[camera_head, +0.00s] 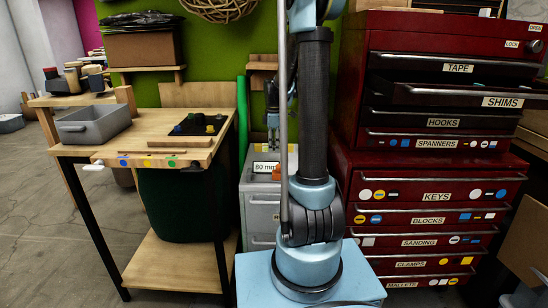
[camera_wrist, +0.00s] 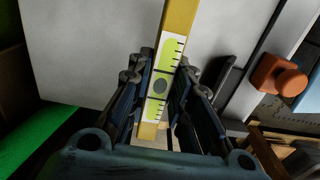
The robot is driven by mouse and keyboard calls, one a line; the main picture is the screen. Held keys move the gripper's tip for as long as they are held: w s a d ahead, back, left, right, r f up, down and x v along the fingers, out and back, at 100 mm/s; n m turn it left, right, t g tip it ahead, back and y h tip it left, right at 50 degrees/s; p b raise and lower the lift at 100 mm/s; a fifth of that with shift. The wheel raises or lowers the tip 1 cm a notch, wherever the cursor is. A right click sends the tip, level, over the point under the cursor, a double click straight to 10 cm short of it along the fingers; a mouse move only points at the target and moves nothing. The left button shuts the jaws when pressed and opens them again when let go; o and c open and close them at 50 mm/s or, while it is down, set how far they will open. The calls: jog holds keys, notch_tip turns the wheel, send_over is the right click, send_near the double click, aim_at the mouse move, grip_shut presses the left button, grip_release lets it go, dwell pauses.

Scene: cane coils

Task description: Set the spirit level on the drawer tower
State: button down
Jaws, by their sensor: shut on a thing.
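A yellow bar with a lime-green ruled label, which looks like the spirit level (camera_wrist: 183,20), runs between my fingers in the wrist view. My gripper (camera_wrist: 162,105) is shut on it. In the head view my gripper (camera_head: 272,118) points down above a grey drawer unit (camera_head: 262,210) with an "80 mm" label, partly hidden behind my arm. A pale grey surface (camera_wrist: 85,55) lies under the bar in the wrist view; I cannot tell whether they touch. A tall red drawer cabinet (camera_head: 430,160) stands at right.
The cabinet's SHIMS drawer (camera_head: 465,93) sticks out. A wooden workbench (camera_head: 150,140) at left holds a grey bin (camera_head: 95,124) and a black tray (camera_head: 200,124). An orange knob-like thing (camera_wrist: 278,77) is right of my fingers in the wrist view. Green material (camera_wrist: 45,145) lies lower left.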

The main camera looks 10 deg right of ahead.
jog(key=shift+f, duration=2.3)
jog(key=shift+s, duration=0.1)
jog(key=c, duration=1.4)
grip_release()
jog(key=shift+c, duration=0.2)
